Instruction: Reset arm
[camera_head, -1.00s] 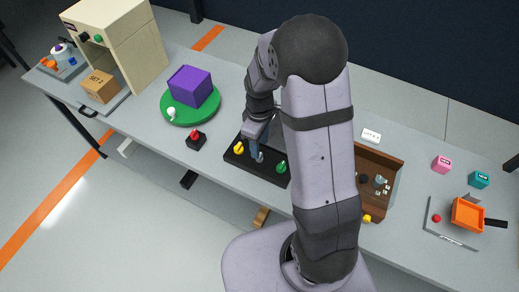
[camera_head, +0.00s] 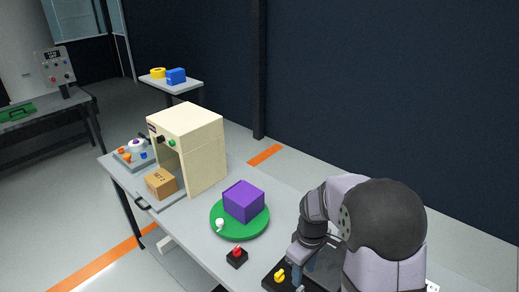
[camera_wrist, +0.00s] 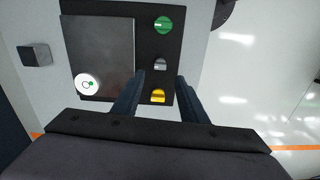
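My gripper (camera_wrist: 160,82) is open and empty in the wrist view, its two dark fingers apart. It is over a black panel (camera_wrist: 174,45) with a green knob (camera_wrist: 163,25), a grey knob (camera_wrist: 160,64) and a yellow knob (camera_wrist: 158,97) in a column. The yellow knob shows between the fingers, but I cannot tell the height above it. In the head view my gripper (camera_head: 303,262) hangs at the bottom, right of the yellow knob (camera_head: 280,276). My arm and the lower edge of the picture hide the rest of the panel.
On the table, left of the panel, stand a red-topped black box (camera_head: 237,257) and a green turntable (camera_head: 240,232) carrying a purple box (camera_head: 244,201). Farther left are a beige cabinet (camera_head: 207,157) and a cardboard box (camera_head: 160,183). A grey cube (camera_wrist: 37,55) shows in the wrist view.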

